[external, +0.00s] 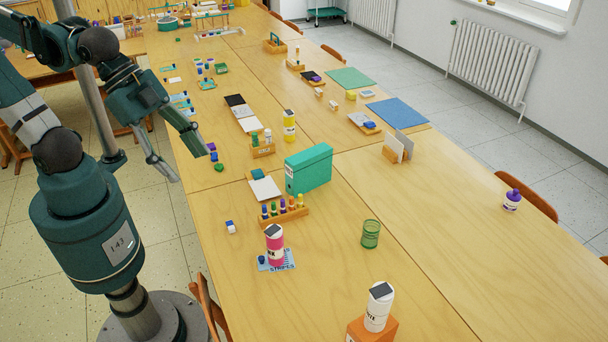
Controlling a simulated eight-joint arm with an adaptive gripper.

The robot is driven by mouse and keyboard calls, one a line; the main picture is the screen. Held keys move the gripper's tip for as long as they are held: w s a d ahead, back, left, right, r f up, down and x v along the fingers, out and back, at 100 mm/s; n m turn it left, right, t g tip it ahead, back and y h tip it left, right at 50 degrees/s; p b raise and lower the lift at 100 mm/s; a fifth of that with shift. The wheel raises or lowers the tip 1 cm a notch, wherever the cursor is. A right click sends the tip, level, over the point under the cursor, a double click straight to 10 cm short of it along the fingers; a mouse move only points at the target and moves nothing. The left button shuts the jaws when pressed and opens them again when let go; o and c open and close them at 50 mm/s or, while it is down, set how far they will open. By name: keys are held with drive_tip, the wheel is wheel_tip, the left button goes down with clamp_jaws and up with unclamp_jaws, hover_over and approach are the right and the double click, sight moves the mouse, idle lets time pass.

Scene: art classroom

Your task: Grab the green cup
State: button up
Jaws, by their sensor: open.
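The green cup (370,234) stands on the light wooden table (330,300), right of the middle of the external view. It looks like a small ribbed green cylinder, and nothing touches it. My gripper (193,165) is at the table's left edge, at the upper left of the cup and well apart from it. Its two fingers are spread and hold nothing.
A teal binder box (309,170) and a wooden rack of coloured bottles (284,212) stand between my gripper and the cup. A pink bottle (274,245) is left of the cup. A white bottle (378,308) stands on an orange block (368,331) in front. Right of the cup is clear.

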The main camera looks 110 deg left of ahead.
drive_tip(key=w+a+m+g, duration=0.1)
drive_tip(key=w+a+m, duration=0.15)
drive_tip(key=w, duration=0.55)
drive_tip(key=m+g+b, duration=0.3)
drive_tip(key=m+g, duration=0.2)
drive_tip(key=m, duration=0.9)
hover_over(373, 221)
drive_tip(key=d, duration=0.3)
wheel_tip(373, 221, down, 35)
drive_tip(key=shift+w+a+f, duration=0.15)
drive_tip(key=shift+a, duration=0.15)
drive_tip(key=shift+f+b, duration=0.3)
drive_tip(key=shift+f, duration=1)
